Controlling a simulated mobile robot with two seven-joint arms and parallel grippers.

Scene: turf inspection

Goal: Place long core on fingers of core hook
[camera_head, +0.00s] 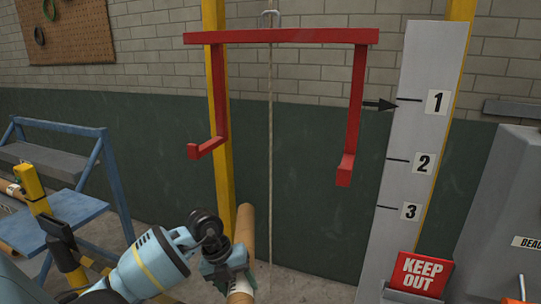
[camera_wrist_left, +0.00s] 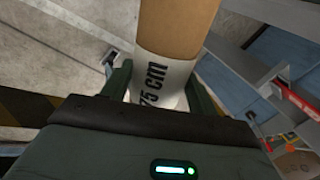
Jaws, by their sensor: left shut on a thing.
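The core hook (camera_head: 281,37) is a red frame, hanging upper middle in the head view. Its left finger (camera_head: 205,148) and right finger (camera_head: 345,170) stick out at the lower ends of its two legs. My left gripper (camera_head: 229,268) is below the hook, lower middle, shut on the long core (camera_head: 245,228). The core is a brown tube, tilted, with its far end below and between the fingers and apart from them. In the left wrist view the core (camera_wrist_left: 175,28) sits between the gripper's fingers (camera_wrist_left: 165,92) at a white band marked "75 cm". My right gripper is not in view.
A rope (camera_head: 270,150) hangs down behind the hook's middle. A scale board (camera_head: 410,150) marked 1, 2, 3 stands to the right, with the hook's black arrow near 1. A yellow post (camera_head: 218,110) stands behind. A red KEEP OUT sign (camera_head: 421,272) is lower right; a blue rack (camera_head: 75,205) is left.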

